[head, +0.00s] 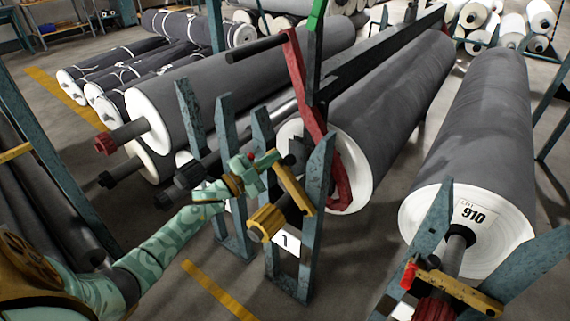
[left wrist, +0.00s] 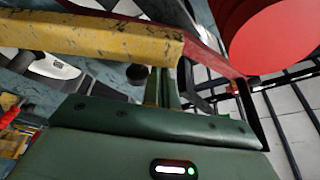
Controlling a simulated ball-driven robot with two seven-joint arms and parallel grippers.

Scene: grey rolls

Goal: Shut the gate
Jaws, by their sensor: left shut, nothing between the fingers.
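The gate appears to be the yellow bar (head: 292,188) at the roll stand marked 1. It slants down to the right toward a blue-grey post (head: 317,185). In the left wrist view the worn yellow bar (left wrist: 95,35) crosses the top, close in front of my gripper. My left gripper (head: 263,164) is shut and empty, beside the bar's upper end. I cannot tell whether it touches the bar. Its fingertips are hard to make out in the left wrist view. My right gripper is not in view.
A red lever (head: 305,100) rises behind the bar. The right roll (head: 490,130), labelled 910, has another yellow bar (head: 458,291) across its stand. Dark rolls (head: 165,60) lie at the back left.

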